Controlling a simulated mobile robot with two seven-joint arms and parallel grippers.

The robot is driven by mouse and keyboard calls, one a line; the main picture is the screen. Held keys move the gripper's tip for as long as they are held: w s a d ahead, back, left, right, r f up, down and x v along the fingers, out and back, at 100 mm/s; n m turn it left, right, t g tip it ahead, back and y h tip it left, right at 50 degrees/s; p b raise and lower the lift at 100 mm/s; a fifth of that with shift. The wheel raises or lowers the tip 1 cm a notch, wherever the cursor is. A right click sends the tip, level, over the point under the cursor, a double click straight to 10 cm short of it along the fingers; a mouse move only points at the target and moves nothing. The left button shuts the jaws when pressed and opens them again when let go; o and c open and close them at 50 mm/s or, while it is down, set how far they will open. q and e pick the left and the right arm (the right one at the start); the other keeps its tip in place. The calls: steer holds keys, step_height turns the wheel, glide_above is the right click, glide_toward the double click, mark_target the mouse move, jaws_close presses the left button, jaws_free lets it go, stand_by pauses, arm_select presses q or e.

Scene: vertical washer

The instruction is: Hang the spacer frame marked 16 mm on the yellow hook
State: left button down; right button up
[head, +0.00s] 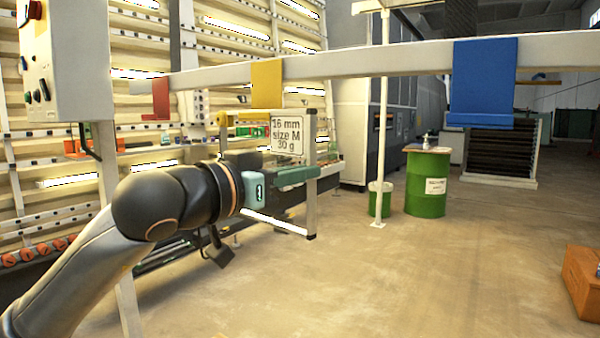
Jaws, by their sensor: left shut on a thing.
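The spacer frame (310,208) is a light grey rectangle with dark corners. Its white label (287,133) reads "16 mm, size M, 30 g". The yellow hook (266,84) hangs from the pale rail, between the red and blue hooks. My left gripper (297,178) has teal fingers and is shut on the frame's right upright. The frame is upright, with its top bar at the height of the yellow hook's lower lip. I cannot tell whether the bar rests on the lip. My arm hides the frame's left part. My right gripper is out of view.
The pale rail (390,60) also carries a red hook (160,98) at left and a blue hook (484,80) at right. A control box (45,60) stands at upper left.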

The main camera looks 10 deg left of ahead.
arm_select(q)
steer(key=shift+f, duration=0.25)
steer(key=c, duration=0.9)
jaws_free()
steer(key=s+d+b+v, duration=0.1)
steer(key=b+v, duration=0.2)
steer(key=v, duration=0.7)
steer(key=shift+d+b, duration=0.25)
steer(key=shift+b, duration=0.1)
steer(key=shift+w, duration=0.1)
